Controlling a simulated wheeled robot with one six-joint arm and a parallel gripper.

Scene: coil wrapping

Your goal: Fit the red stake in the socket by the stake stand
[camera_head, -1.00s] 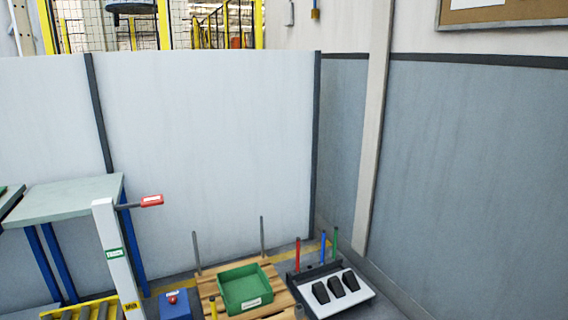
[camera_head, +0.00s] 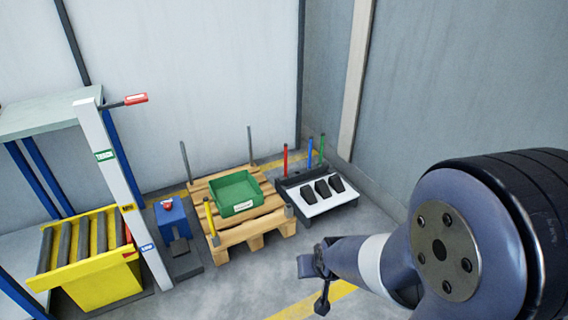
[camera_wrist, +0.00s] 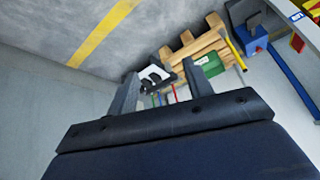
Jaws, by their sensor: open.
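The red stake (camera_head: 286,159) stands upright at the left end of the dark stake stand (camera_head: 283,184), beside a blue stake (camera_head: 310,151) and a green stake (camera_head: 322,150). A short grey socket (camera_head: 289,211) shows at the pallet's front right corner, close to the stand; its opening is too small to make out. My gripper (camera_wrist: 160,90) is open and empty, well short of the stand and out over the floor. The red stake also shows small between the fingers in the wrist view (camera_wrist: 174,93), far beyond them.
A wooden pallet (camera_head: 237,232) carries a green bin (camera_head: 239,194), two grey stakes at the back and a yellow stake (camera_head: 210,220) at front left. A white panel with black blocks fronts the stand. A blue pedestal and yellow roller conveyor stand left. Walls close the back and right.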

